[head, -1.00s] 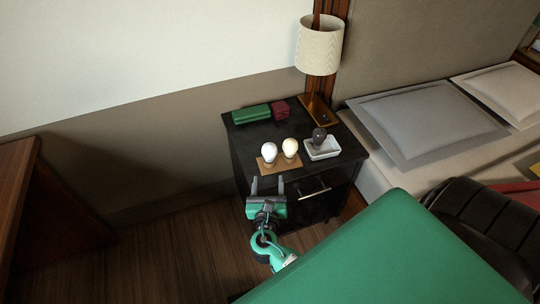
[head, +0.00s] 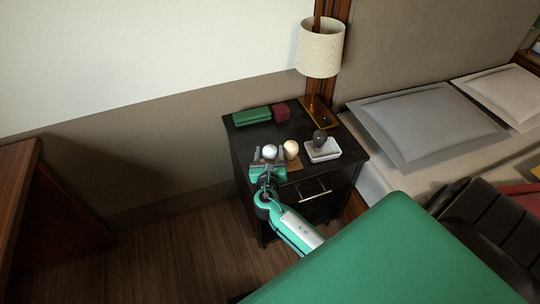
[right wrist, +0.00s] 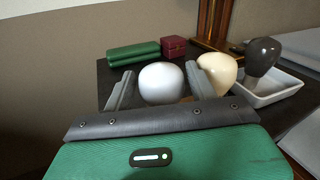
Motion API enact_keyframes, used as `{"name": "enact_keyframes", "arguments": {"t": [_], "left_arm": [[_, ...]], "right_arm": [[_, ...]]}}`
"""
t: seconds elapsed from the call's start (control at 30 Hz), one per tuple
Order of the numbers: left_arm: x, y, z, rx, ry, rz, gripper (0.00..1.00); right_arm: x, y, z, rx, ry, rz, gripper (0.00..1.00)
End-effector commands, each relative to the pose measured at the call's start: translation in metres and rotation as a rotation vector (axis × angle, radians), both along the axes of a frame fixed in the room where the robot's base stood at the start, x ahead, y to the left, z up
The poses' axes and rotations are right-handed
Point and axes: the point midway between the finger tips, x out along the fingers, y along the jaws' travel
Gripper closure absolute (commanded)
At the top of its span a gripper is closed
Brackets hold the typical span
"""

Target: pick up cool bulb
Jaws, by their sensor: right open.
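The cool bulb is the white bulb (head: 270,151) standing at the left of the bulb row on the nightstand; it also shows in the right wrist view (right wrist: 162,83). My right gripper (head: 269,157) is open at the bulb, with one finger on each side of it in the right wrist view (right wrist: 161,92). I cannot tell whether the fingers touch it. The bulb's lower part is hidden behind the gripper. A cream, warmer bulb (head: 291,149) stands just right of it on a tan card (head: 295,165). My left gripper is not in view.
A dark bulb (head: 319,138) sits in a white dish (head: 324,155) to the right. A green case (head: 251,116) and a dark red box (head: 281,112) lie behind. A lamp (head: 320,50) stands at the back of the black nightstand (head: 348,148).

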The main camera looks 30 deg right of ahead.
Motion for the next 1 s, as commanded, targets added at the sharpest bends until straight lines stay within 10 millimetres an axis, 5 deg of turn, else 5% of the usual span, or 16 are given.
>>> {"name": "enact_keyframes", "arguments": {"t": [0.27, 0.47, 0.77, 1.0], "left_arm": [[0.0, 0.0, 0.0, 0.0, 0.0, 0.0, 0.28], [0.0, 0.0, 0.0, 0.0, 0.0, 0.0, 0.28], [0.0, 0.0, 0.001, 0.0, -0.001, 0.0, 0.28], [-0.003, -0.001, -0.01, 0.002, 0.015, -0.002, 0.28]], "right_arm": [[0.007, -0.005, -0.001, 0.002, 0.001, 0.0, 0.43], [0.007, -0.005, -0.001, 0.002, 0.001, 0.0, 0.75], [0.007, -0.005, 0.001, 0.002, 0.001, 0.001, 0.76], [0.007, -0.005, 0.026, 0.003, -0.001, 0.0, 0.76]]}}
